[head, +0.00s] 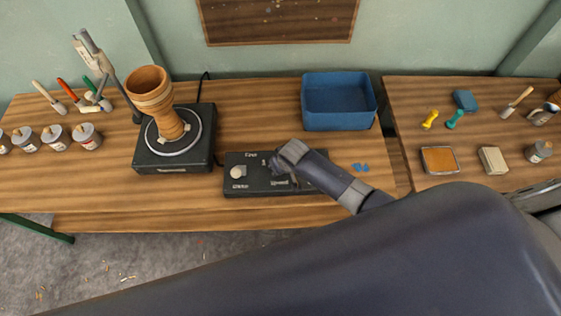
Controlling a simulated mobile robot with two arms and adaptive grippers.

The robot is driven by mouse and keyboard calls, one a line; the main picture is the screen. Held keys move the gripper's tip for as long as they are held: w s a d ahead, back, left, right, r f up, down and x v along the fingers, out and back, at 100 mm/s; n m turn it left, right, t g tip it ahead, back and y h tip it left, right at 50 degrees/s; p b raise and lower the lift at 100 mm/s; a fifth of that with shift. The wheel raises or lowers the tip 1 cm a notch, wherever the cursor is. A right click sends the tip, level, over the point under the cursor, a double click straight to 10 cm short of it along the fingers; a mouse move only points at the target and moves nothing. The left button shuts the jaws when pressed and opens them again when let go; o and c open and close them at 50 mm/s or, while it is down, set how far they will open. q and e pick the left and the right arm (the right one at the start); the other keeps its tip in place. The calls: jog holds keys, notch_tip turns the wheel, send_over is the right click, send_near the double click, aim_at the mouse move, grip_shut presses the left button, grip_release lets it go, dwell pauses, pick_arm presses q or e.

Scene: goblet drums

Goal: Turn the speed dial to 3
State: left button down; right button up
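A dark control box (256,186) sits at the front of the wooden bench, with small white labels too blurred to read. A pale round knob (238,172) is on its left part. My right gripper (279,172) comes in from the right and is over the middle of the box, to the right of the pale knob. The gripper and its wrist hide much of the box's right half, and any dial there is hidden. I cannot tell whether the fingers are open, shut or touching anything.
A turntable unit (150,155) left of the box carries a wooden goblet drum (165,115), which looks tilted. A jointed stand (90,50) rises behind it. A blue bin (338,103) stands at the back. Jars (57,137) and brushes are at left; a second table holds small tools.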

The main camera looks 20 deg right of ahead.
jog(key=shift+a+m+h+p, duration=0.1)
jog(key=shift+m+h+p, duration=0.2)
jog(key=shift+m, duration=0.3)
jog(key=o, duration=1.1)
jog(key=shift+v, duration=6)
jog(key=shift+a, duration=0.1)
